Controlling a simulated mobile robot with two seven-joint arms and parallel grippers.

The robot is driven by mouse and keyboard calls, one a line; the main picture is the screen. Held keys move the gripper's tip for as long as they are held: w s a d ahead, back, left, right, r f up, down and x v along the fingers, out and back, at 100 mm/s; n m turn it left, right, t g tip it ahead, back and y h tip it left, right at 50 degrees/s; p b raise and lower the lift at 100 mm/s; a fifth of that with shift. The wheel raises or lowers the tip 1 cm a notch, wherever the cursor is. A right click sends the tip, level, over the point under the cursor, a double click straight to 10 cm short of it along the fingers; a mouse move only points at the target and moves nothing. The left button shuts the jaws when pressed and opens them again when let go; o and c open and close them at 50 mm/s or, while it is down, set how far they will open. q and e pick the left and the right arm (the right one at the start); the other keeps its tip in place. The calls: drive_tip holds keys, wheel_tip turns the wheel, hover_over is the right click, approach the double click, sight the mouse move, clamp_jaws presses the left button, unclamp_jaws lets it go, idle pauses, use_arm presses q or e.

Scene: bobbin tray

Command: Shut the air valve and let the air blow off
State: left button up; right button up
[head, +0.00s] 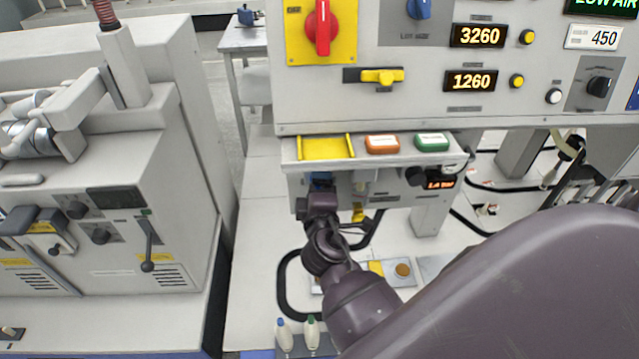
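My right arm comes in from the lower right, and its gripper (321,197) is at a small blue part (320,179) under the shelf of the machine. The blue part may be the air valve, but the gripper covers much of it. I cannot tell whether the fingers touch it or are open or shut. A small yellow part (358,213) shows just right of the gripper. A partly legible amber display (441,183) sits right of it on the same unit. The upper right display (605,4) reads "LOW AIR". My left gripper is out of view.
Above are a red rotary switch (322,27) on a yellow plate, a yellow lever (382,77) and displays (478,36) with lit digits. The shelf (290,158) holds a yellow tray (326,155). A grey machine (100,180) stands left. Bottles (312,331) stand below.

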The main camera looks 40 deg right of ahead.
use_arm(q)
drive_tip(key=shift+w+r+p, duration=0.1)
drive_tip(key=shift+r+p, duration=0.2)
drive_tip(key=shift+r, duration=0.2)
use_arm(e)
drive_tip(key=shift+r+n, duration=0.1)
drive_tip(key=shift+n, duration=0.9)
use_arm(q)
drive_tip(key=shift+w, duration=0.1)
use_arm(e)
drive_tip(key=o, duration=0.9)
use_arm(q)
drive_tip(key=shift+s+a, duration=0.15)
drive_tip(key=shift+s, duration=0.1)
